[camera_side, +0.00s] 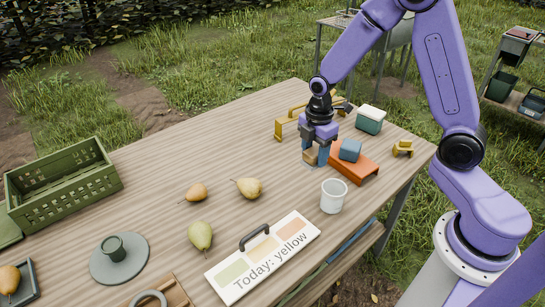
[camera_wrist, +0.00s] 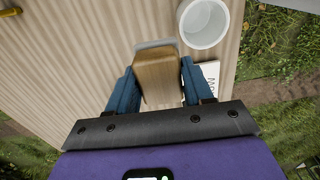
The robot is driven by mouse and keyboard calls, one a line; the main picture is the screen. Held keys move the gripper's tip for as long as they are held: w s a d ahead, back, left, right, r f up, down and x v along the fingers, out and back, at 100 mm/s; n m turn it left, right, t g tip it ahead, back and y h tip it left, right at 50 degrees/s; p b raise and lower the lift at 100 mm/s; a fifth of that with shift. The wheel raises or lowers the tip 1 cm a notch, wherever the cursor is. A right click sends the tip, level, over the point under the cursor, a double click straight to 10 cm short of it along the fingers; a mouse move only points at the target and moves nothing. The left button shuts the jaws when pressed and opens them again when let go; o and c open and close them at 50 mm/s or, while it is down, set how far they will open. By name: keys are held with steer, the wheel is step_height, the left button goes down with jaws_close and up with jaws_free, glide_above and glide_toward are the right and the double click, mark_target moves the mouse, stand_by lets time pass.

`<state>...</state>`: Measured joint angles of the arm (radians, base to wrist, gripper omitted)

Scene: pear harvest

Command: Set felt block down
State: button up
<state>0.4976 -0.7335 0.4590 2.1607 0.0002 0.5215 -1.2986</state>
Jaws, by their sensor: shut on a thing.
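The felt block (camera_side: 310,156) is a small wooden block. In the wrist view the felt block (camera_wrist: 157,75) shows its wood back, with a grey strip along its far edge. My gripper (camera_side: 318,158) is shut on it, with one blue finger on each side; in the wrist view my gripper (camera_wrist: 156,82) points down at the table. The block is low over the wooden table (camera_side: 150,170), just left of the orange stand. I cannot tell whether its underside touches the table.
The orange stand (camera_side: 355,170) with a blue block (camera_side: 350,150) is close on the right. A white cup (camera_side: 334,196) stands in front; it also shows in the wrist view (camera_wrist: 204,22). A yellow-handled tool (camera_side: 280,128) lies behind. Bare table lies to the left, before the pears (camera_side: 248,188).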

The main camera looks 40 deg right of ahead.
steer(key=w+f, duration=0.3)
steer(key=w, duration=0.4)
steer(key=w+d+f, duration=0.1)
steer(key=w+f, duration=0.2)
steer(key=w, duration=0.5)
steer(key=w+f, duration=0.3)
steer(key=w, duration=0.4)
steer(key=shift+w+d+f, duration=0.1)
steer(key=shift+w+d, duration=0.2)
steer(key=shift+d, duration=0.05)
steer(key=shift+w+f, duration=0.15)
steer(key=shift+f, duration=0.1)
steer(key=shift+w+f, duration=0.1)
steer(key=shift+f, duration=1.5)
steer(key=shift+f, duration=0.1)
steer(key=o, duration=1)
